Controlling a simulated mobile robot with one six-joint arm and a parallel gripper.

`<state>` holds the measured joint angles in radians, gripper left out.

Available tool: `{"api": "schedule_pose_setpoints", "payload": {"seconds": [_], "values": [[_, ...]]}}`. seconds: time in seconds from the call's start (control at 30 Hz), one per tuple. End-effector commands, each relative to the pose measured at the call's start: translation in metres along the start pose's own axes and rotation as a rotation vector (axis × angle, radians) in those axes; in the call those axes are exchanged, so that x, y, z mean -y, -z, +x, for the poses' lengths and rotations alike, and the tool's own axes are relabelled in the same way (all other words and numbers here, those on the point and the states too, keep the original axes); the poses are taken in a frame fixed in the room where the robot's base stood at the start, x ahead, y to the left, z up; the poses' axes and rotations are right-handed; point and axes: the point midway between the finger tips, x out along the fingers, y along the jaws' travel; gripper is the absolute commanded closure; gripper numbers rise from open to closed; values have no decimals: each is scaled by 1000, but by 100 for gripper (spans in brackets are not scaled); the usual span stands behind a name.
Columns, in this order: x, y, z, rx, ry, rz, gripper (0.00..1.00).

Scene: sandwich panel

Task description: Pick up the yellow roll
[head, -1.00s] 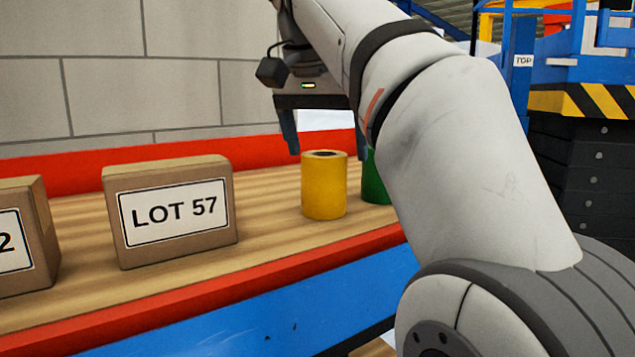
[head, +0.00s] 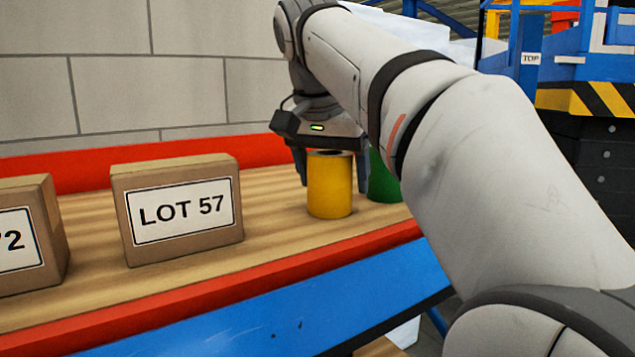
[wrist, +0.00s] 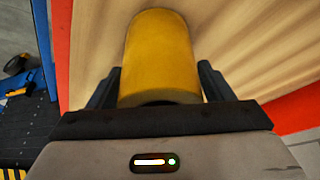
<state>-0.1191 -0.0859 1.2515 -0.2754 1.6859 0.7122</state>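The yellow roll (head: 330,188) stands upright on the wooden shelf (head: 278,215) in the head view. My gripper (head: 333,178) is lowered over it, with one finger on the left of the roll and one on its right. In the wrist view the yellow roll (wrist: 161,58) lies between the two dark fingers of my gripper (wrist: 160,88). A narrow gap shows between the fingers and the roll, so the gripper looks open around it. The roll's near end is partly hidden by the gripper body.
A green roll (head: 382,178) stands just right of the yellow one, partly hidden by my arm. A box marked LOT 57 (head: 180,247) stands to the left, with another box (head: 55,225) farther left. A red strip (head: 90,178) runs along the shelf's back.

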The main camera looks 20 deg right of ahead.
Motion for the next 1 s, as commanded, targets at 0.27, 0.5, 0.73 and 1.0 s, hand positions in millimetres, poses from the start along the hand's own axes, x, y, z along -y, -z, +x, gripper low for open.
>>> {"api": "schedule_pose_setpoints", "payload": {"seconds": [0.27, 0.5, 0.73, 1.0], "values": [[0, 0, 0, 0, 0, -1, 49], [0, 0, 0, 0, 1, -1, 65], [1, 0, -1, -1, 1, -2, 65], [1, 6, -14, -2, 1, 0, 65]]}}
